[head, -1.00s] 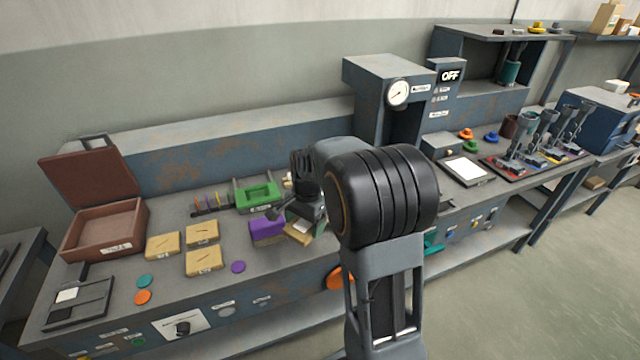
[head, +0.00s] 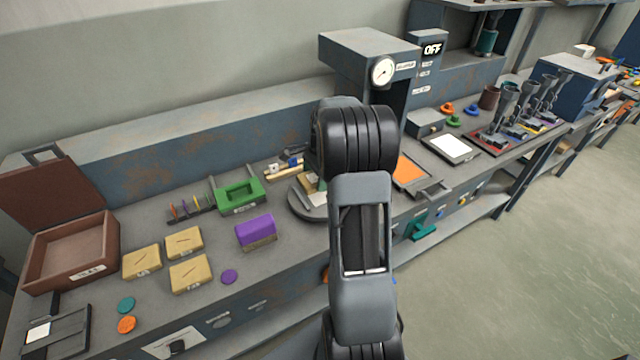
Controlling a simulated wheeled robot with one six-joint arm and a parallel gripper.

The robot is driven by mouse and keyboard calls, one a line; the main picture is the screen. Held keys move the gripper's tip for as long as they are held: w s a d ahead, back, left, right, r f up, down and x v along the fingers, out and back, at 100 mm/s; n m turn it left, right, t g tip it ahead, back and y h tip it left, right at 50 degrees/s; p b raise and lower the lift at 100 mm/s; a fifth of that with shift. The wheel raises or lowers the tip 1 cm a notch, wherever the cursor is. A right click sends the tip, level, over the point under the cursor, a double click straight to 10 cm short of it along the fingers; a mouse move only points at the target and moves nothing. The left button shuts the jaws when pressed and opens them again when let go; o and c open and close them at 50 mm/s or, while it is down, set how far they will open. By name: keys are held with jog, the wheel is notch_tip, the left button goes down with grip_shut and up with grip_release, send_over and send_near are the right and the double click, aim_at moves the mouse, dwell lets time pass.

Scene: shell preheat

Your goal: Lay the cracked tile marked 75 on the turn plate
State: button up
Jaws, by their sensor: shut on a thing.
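A tan tile (head: 309,184) shows just left of my arm, over the round grey turn plate (head: 301,207). My gripper (head: 314,174) is mostly hidden behind my own arm. The visible part of it is at this tile, and it is shut on the tile. I cannot tell whether the tile touches the plate, and I cannot read its number. Only the left and front rim of the turn plate shows.
Several tan cracked tiles (head: 184,242) lie on the bench at left, by an open brown box (head: 72,255). A purple block (head: 255,230) and green carrier (head: 238,194) stand left of the plate. The gauged press (head: 367,60) rises behind my arm. An orange-topped pad (head: 410,171) lies right.

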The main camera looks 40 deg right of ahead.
jog(key=shift+w+d+f, duration=0.2)
jog(key=shift+d+f, duration=0.25)
jog(key=shift+f, duration=0.15)
jog(key=shift+w+d+f, duration=0.15)
jog(key=shift+d+f, duration=0.3)
jog(key=shift+f, duration=0.1)
jog(key=shift+d+f, duration=0.1)
jog(key=shift+f, duration=1.55)
jog(key=shift+f, duration=0.2)
jog(key=o, duration=0.9)
jog(key=shift+o, duration=0.2)
